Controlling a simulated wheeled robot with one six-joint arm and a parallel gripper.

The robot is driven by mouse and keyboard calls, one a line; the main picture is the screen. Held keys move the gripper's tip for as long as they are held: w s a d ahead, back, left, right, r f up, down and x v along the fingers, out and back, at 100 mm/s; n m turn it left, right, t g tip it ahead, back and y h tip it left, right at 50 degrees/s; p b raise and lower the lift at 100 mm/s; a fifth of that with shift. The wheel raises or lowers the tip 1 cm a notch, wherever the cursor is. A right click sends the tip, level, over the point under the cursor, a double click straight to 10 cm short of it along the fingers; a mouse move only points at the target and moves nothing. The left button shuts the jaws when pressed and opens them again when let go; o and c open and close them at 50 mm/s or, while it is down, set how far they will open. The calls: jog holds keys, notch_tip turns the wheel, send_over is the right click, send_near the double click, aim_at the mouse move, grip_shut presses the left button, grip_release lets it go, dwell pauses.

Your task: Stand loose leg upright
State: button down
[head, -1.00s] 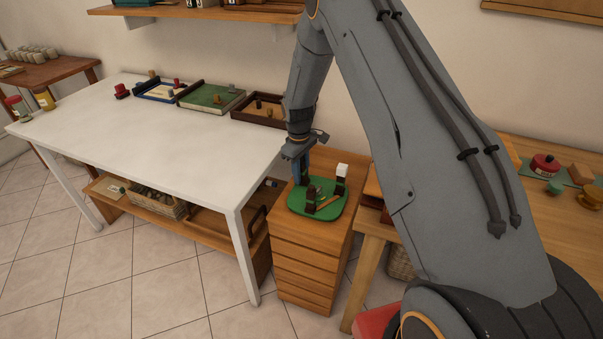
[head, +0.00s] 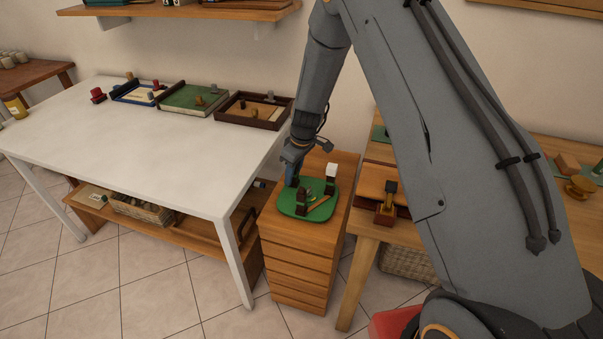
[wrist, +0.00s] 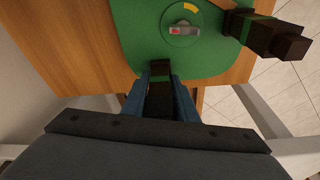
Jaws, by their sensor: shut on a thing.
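My gripper (wrist: 160,98) is shut on a dark brown piece with a green band (wrist: 160,72), which looks like the leg, at the near edge of the green tray (wrist: 130,30) in the wrist view. I cannot tell whether the leg touches the tray. In the head view my blue fingers (head: 292,178) are at the back left of the tray (head: 291,211); the held leg is hidden there. A second dark brown piece with a green band (wrist: 262,29) shows at upper right in the wrist view.
The tray lies on a wooden drawer unit (head: 295,255). A round green disc (wrist: 182,20) is near the held leg. A white table (head: 140,140) stands left, a wooden table (head: 358,220) right.

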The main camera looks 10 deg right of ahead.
jog(key=shift+s+a, duration=0.1)
jog(key=shift+a, duration=0.05)
jog(key=c, duration=1.4)
grip_release()
jog(key=shift+a, duration=0.1)
jog(key=shift+b+v, duration=0.4)
jog(key=shift+v, duration=3.55)
